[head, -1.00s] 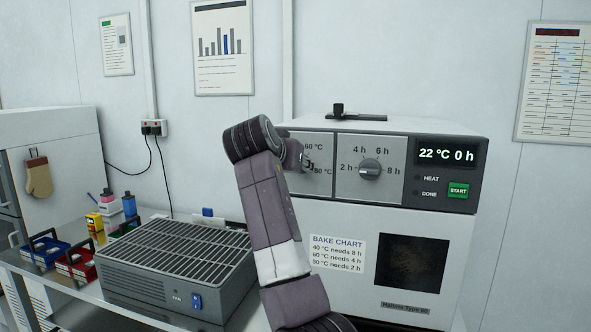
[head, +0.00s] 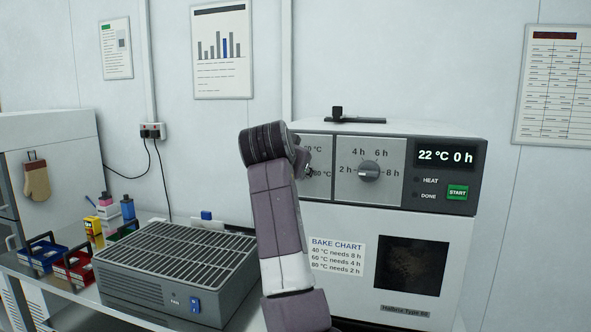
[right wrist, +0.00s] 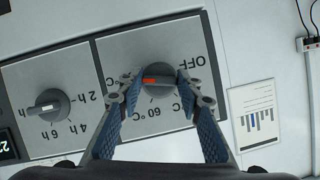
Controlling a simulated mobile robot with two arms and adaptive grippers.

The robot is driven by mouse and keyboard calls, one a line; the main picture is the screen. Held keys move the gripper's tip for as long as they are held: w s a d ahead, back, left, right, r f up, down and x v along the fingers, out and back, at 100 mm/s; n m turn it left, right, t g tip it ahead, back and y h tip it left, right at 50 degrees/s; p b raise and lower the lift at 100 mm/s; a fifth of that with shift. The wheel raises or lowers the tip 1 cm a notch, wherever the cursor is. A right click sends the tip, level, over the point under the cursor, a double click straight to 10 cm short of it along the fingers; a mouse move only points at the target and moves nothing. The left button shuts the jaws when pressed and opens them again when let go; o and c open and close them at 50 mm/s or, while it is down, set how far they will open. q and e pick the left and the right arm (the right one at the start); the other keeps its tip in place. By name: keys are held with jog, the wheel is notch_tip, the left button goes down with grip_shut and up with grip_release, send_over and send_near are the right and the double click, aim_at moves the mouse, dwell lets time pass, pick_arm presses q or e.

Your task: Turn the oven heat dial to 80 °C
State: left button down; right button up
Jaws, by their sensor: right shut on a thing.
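The oven (head: 440,215) stands at the right in the head view, its display (head: 445,156) reading "22 °C 0 h". The heat dial (right wrist: 157,88) shows in the right wrist view, upside down, on a grey panel with an orange mark lying roughly level. "OFF" is at upper right and "60 °C" below; other labels are partly covered by fingers. My right gripper (right wrist: 162,92) is shut on the heat dial, one finger on each side. In the head view my right arm hides this dial; "80 °C" shows beside the gripper (head: 305,163). My left gripper is out of view.
The time dial (head: 369,171) sits on the neighbouring panel, with the green START button (head: 457,193) further right. A bake chart (head: 336,256) is on the oven front. A vented fan box (head: 150,290) and red and blue bins (head: 45,254) occupy the bench at left.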

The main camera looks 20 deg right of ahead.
jog(key=o, duration=1.2)
jog(key=shift+c, duration=0.2)
jog(key=shift+r, duration=0.1)
notch_tip(320, 180, up, 10)
jog(key=shift+f, duration=0.15)
jog(key=shift+f, duration=0.1)
